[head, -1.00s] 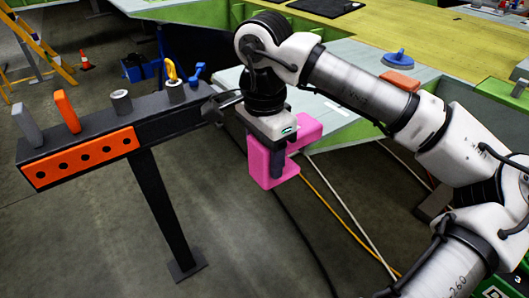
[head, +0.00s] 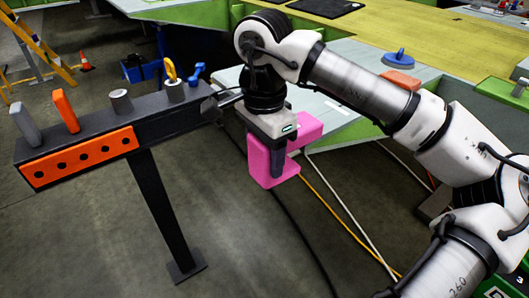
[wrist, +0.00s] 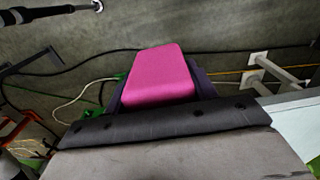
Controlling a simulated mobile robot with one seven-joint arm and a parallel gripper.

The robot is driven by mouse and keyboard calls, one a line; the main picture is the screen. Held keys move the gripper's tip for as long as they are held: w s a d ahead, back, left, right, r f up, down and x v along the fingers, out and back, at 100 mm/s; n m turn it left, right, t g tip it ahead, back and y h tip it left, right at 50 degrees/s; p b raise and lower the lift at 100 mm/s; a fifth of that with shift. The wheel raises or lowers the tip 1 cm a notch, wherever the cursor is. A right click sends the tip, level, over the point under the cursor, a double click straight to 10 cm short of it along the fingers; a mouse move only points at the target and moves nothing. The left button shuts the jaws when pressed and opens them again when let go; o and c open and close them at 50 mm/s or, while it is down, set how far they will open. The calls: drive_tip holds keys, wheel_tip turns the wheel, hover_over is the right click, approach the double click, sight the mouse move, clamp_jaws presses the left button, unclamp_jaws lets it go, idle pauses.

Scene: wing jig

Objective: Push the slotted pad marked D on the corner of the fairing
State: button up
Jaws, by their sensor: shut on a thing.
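A bright pink slotted pad (head: 258,160) hangs in my gripper (head: 277,165), in the middle of the head view. The gripper is shut on it, its dark fingers against the pad. In the wrist view the pink pad (wrist: 158,75) shows beyond the dark gripper edge. No letter D can be read on it. A pale panel (head: 340,130) with a green edge lies behind and right of the pad; I cannot tell for certain that it is the fairing. The pad appears in the air over the floor, and its gap to the panel is unclear.
A dark beam (head: 90,128) on a post stands at the left, with an orange perforated plate (head: 80,158) and several upright tools on it. A blue knobbed pad (head: 399,57) and an orange block (head: 400,80) lie on the pale surface behind my arm. Cables cross the floor.

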drive_tip(key=shift+w+d, duration=0.15)
drive_tip(key=shift+d, duration=0.05)
drive_tip(key=shift+w+d+f+b, duration=0.1)
drive_tip(key=shift+w+d, duration=0.5)
drive_tip(key=shift+d, duration=0.2)
drive_tip(key=shift+w+d+f+b, duration=0.1)
drive_tip(key=shift+w+d+b, duration=0.05)
drive_tip(key=shift+w+d, duration=0.55)
drive_tip(key=shift+w+d+f+b, duration=0.1)
drive_tip(key=shift+w+d, duration=0.35)
drive_tip(key=shift+d, duration=0.45)
drive_tip(key=shift+r, duration=0.1)
drive_tip(key=o, duration=1.1)
drive_tip(key=shift+d, duration=0.1)
drive_tip(key=shift+o, duration=0.2)
wheel_tip(320, 180, up, 14)
drive_tip(key=shift+f, duration=0.1)
